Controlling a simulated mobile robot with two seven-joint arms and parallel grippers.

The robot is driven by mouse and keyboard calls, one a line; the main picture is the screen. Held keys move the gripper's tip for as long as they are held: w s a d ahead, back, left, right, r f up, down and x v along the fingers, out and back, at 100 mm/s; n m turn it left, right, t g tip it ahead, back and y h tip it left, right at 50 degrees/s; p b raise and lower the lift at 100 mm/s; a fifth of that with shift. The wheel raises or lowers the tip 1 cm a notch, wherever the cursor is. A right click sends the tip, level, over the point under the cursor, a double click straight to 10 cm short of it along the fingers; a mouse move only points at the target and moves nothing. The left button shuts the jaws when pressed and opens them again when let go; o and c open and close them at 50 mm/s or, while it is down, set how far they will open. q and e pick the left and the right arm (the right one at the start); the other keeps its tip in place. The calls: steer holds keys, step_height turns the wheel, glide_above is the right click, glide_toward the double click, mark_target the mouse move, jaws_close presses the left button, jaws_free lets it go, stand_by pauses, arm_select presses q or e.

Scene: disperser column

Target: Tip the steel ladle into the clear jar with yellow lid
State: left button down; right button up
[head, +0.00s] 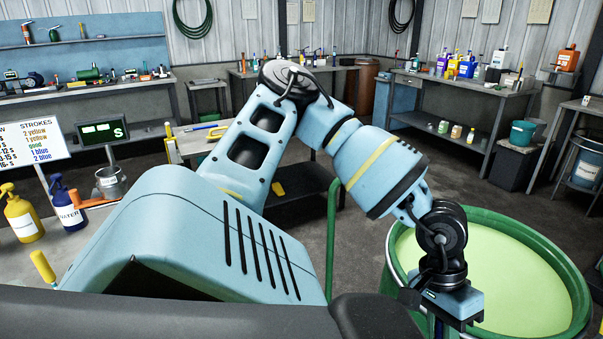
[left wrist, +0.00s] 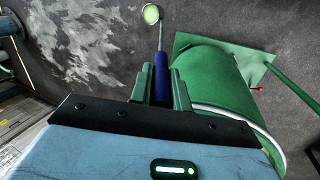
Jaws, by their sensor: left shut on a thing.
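My left gripper (left wrist: 162,82) is shut on the blue handle (left wrist: 161,64) of the steel ladle in the left wrist view. The ladle's round bowl (left wrist: 152,14) points away from the gripper and shows pale green inside. In the head view my left gripper (head: 440,318) hangs at the near side of the green drum, its fingers cut off by the bottom edge; the ladle's bowl is not visible there. My right gripper is not in view.
The open green drum (head: 578,318) holds pale green liquid. A green post (head: 333,235) stands left of it. On the left bench are a steel pot (head: 110,182), a display (head: 103,131) and spray bottles (head: 22,215). Grey floor is open behind the drum.

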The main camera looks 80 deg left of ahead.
arm_select(q)
steer(key=s+a+n+t, duration=0.1)
steer(key=s+a+n, duration=0.1)
steer(key=a, duration=0.7)
steer(key=shift+s+a+n, duration=0.2)
steer(key=shift+n, duration=0.1)
steer(key=shift+s+a+f, duration=0.15)
steer(key=shift+s+a, duration=0.05)
steer(key=shift+s, duration=0.05)
stand_by(0.6)
steer(key=shift+s+d+f, duration=0.15)
steer(key=shift+s+f, duration=0.15)
steer(key=shift+f, duration=0.2)
steer(key=shift+d+f, duration=0.15)
steer(key=shift+d, duration=0.05)
steer(key=shift+d+f, duration=0.2)
stand_by(0.6)
